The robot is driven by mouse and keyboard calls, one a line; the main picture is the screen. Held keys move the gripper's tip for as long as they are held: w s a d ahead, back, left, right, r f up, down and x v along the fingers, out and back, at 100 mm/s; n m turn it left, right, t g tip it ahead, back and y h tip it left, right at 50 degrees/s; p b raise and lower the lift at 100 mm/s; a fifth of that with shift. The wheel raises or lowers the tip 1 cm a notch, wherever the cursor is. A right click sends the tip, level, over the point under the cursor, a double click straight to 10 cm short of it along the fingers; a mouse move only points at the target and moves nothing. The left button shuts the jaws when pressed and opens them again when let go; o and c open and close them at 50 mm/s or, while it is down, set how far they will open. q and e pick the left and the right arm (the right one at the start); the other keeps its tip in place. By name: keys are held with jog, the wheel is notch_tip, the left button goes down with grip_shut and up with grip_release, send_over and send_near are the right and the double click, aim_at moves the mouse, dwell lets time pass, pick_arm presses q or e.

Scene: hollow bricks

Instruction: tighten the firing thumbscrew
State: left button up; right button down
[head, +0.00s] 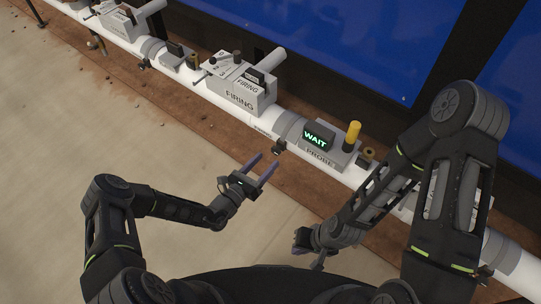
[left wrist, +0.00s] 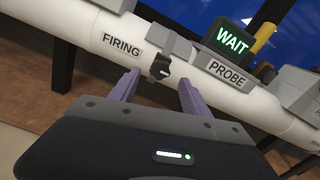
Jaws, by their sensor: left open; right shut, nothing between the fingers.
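The firing thumbscrew (head: 279,146) is a small dark knob on the near side of the white pipe, between the FIRING box and the PROBE box. In the left wrist view the thumbscrew (left wrist: 160,68) sits beside the FIRING label (left wrist: 121,45) on the pipe. My left gripper (head: 268,160) is open and points at the thumbscrew. In the left wrist view its purple fingers (left wrist: 158,80) are spread to either side of the knob, and nothing is held. Whether they reach around it I cannot tell. My right gripper (head: 304,242) is shut and empty, low and away from the pipe.
The PROBE box (head: 345,158) carries a green WAIT display (head: 318,136) and a yellow cylinder (head: 352,134). The FIRING box (head: 241,91) has a lever and numbered marks. The pipe (head: 215,97) runs diagonally along a brown ledge.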

pick_arm(q)
jog(key=v, duration=0.3)
jog(key=shift+s, duration=0.15)
dwell(0.4)
